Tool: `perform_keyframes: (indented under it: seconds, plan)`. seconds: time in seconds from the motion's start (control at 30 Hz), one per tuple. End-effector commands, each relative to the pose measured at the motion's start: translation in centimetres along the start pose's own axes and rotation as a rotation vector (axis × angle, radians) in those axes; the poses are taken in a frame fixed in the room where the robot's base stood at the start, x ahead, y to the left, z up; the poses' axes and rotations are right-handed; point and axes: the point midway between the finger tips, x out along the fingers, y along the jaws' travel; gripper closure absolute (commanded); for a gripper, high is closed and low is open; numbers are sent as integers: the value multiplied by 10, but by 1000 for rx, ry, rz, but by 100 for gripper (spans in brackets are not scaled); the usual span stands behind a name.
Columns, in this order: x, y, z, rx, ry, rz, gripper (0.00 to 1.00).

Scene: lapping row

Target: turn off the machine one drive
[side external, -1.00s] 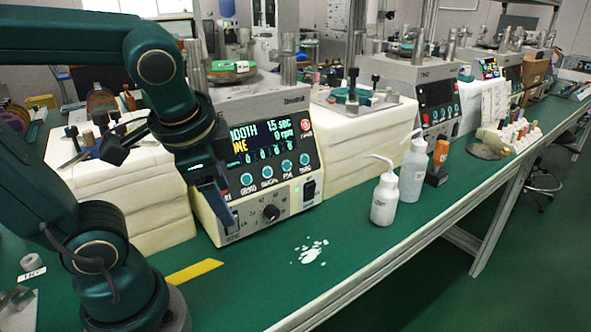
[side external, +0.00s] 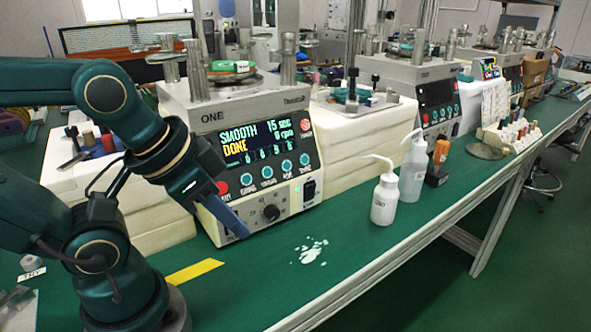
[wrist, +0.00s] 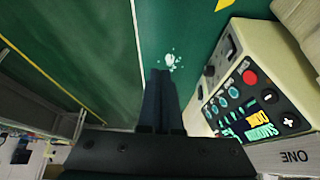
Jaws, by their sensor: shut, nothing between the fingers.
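Machine one (side external: 212,118) is a cream unit whose lit display (side external: 262,137) reads SMOOTH, 15 sec, DONE and 0 rpm. Its black rocker switch (side external: 309,188) is at the lower right of the front, with a small green light beside it. A black knob (side external: 270,212) is left of the switch. My gripper (side external: 243,232) is shut and empty in front of the panel's lower left corner, left of the knob and switch. In the wrist view its closed fingers (wrist: 160,76) are over the green bench, left of machine one (wrist: 262,35), apparently apart from it.
Two white wash bottles (side external: 384,196) and an orange-topped bottle (side external: 440,152) stand on the bench to the right. White spots (side external: 313,251) and yellow tape (side external: 193,271) mark the bench. A second machine (side external: 410,75) stands behind.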

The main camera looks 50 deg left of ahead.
Motion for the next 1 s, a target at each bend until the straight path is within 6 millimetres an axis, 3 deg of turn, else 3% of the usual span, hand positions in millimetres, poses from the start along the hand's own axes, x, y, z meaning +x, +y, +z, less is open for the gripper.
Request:
perform_keyframes:
  seconds: [0.23,0.6,0.8,1.0]
  plan:
    - [-9,-14,-3,442,-97,-44,100]
    - [-4,-38,-27,1286,-460,19,100]
    - [10,-40,-39,1502,-597,76,100]
    - [22,-36,-41,1546,-646,102,100]
